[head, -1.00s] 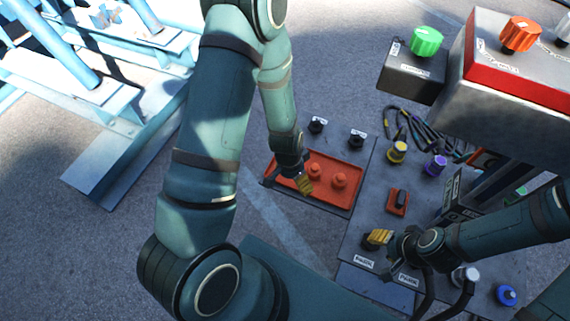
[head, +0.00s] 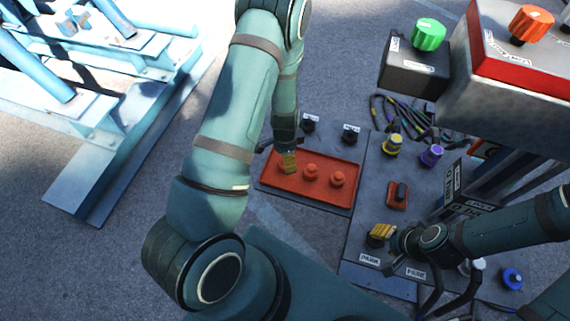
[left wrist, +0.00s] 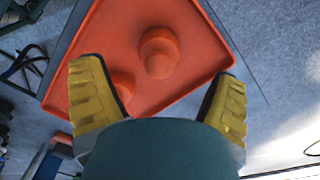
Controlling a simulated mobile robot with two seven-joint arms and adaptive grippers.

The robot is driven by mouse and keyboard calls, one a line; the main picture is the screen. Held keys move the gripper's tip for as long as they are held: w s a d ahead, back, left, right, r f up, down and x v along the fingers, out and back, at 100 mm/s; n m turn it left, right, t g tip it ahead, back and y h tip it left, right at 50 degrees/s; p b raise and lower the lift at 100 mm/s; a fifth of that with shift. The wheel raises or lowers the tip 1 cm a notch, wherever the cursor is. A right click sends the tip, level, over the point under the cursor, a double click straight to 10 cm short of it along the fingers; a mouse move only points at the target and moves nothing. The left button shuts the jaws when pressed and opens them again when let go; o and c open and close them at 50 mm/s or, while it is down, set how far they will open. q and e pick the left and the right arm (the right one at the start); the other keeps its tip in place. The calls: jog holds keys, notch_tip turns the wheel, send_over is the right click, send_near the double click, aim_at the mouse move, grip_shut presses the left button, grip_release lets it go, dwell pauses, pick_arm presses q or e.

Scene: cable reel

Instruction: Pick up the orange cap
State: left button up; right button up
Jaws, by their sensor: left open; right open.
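Two orange caps (head: 311,171) (head: 338,179) stand on the red-orange tray (head: 330,200) in the head view. My left gripper (head: 288,163) is over the tray's left part, left of the caps. In the left wrist view my left gripper (left wrist: 157,90) has its yellow fingers wide apart. Nothing is between the pads that I can see. My right gripper (head: 381,234) is open over the panel's front part.
The grey panel (head: 365,225) carries a yellow cap (head: 393,144), a purple cap (head: 431,155) and a blue cap (head: 512,279). A box at top right has an orange knob (head: 532,24); a green knob (head: 428,35) is beside it. Cables (head: 400,110) lie behind the panel.

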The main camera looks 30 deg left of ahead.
pick_arm(q)
jog(key=f, duration=0.2)
jog(key=f+b, duration=0.1)
jog(key=f, duration=0.2)
jog(key=shift+w+d+f, duration=0.1)
jog(key=shift+w+d, duration=0.05)
jog(key=shift+w, duration=0.05)
jog(key=c, duration=1.3)
